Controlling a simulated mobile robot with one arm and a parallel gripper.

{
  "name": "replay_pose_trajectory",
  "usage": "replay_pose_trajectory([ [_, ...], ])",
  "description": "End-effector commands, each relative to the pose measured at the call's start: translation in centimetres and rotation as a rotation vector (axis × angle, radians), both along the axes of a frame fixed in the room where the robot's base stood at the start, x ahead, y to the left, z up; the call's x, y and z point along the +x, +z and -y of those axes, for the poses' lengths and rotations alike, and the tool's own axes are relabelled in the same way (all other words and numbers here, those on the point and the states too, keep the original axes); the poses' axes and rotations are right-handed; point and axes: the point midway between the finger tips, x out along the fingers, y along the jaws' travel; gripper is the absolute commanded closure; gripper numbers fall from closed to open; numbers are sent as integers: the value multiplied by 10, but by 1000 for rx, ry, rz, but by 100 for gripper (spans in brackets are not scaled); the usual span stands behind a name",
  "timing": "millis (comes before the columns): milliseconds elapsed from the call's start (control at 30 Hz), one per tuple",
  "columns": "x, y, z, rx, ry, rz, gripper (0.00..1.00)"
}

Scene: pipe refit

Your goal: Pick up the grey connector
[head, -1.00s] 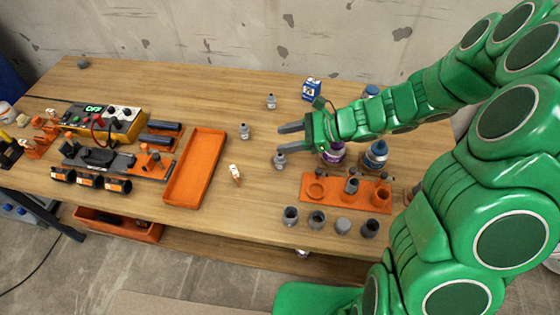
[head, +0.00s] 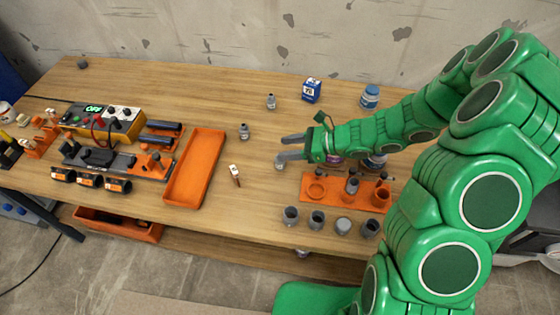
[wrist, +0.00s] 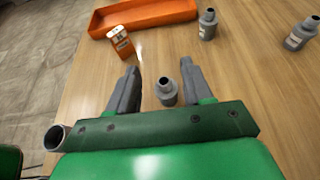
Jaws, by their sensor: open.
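Three small grey connectors with narrow dark necks stand upright on the table. The nearest grey connector (head: 280,166) is partly hidden by a finger of my gripper (head: 291,148) in the head view. In the wrist view this connector (wrist: 166,94) stands between the two open fingers of my gripper (wrist: 159,68), closer to the right finger, with no clear contact. A second connector (head: 244,131) stands to the left, also seen in the wrist view (wrist: 207,25). A third connector (head: 271,101) is farther back, and shows at the right of the wrist view (wrist: 299,35).
An orange tray (head: 167,192) and a small orange-white item (head: 235,172) lie to the left. An orange holder (head: 330,201) and several grey cups (head: 316,220) stand at the front right.

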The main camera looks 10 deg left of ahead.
Motion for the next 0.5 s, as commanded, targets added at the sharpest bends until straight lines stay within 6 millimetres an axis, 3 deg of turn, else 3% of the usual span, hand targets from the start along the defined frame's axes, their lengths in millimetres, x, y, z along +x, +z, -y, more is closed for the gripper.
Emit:
replay_pose_trajectory([
  [367, 0, -30, 0, -1, 0, -2, 50],
  [500, -1, -36, -13, 0, 2, 0, 50],
])
